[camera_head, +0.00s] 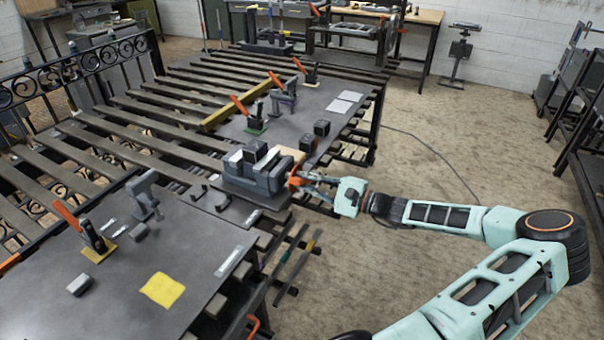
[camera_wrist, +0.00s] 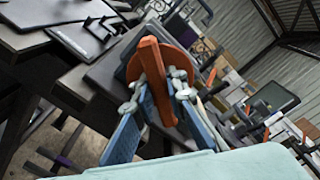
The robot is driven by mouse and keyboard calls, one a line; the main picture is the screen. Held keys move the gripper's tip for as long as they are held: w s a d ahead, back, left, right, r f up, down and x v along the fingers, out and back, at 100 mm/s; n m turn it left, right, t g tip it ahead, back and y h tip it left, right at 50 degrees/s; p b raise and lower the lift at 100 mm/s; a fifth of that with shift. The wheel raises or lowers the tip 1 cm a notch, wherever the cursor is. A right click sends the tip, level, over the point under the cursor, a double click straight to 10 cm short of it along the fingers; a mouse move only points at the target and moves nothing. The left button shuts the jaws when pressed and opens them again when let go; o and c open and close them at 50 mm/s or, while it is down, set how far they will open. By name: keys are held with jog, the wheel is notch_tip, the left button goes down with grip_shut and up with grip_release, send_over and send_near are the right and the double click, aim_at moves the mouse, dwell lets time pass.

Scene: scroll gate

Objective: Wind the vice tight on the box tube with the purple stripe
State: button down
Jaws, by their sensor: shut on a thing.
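The grey vice (camera_head: 262,180) sits on the table's edge near the middle of the head view. Dark and light grey blocks show at its top; I cannot tell which are jaws and which is held stock. My gripper (camera_head: 308,181) is at the vice's right end, shut on its orange handle (camera_head: 293,182). In the wrist view the blue fingers of my gripper (camera_wrist: 155,105) lie on either side of the orange handle (camera_wrist: 150,65). I cannot make out a purple stripe on any tube at the vice.
Small dark blocks (camera_head: 321,128) stand behind the vice. Orange-handled clamps (camera_head: 93,238) and a yellow sheet (camera_head: 162,290) are on the slatted table. Several bars (camera_head: 298,262) stick out at its front edge. The floor (camera_head: 450,150) at the right is mostly clear.

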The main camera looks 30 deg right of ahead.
jog(key=m+p, duration=0.2)
jog(key=m, duration=0.1)
jog(key=shift+d+r+m, duration=0.1)
jog(key=shift+m, duration=0.2)
jog(key=shift+m+p, duration=0.85)
jog(key=shift+m, duration=0.95)
jog(key=c, duration=1.9)
grip_release()
jog(key=shift+c, duration=0.2)
jog(key=shift+s, duration=0.1)
jog(key=v, duration=1.2)
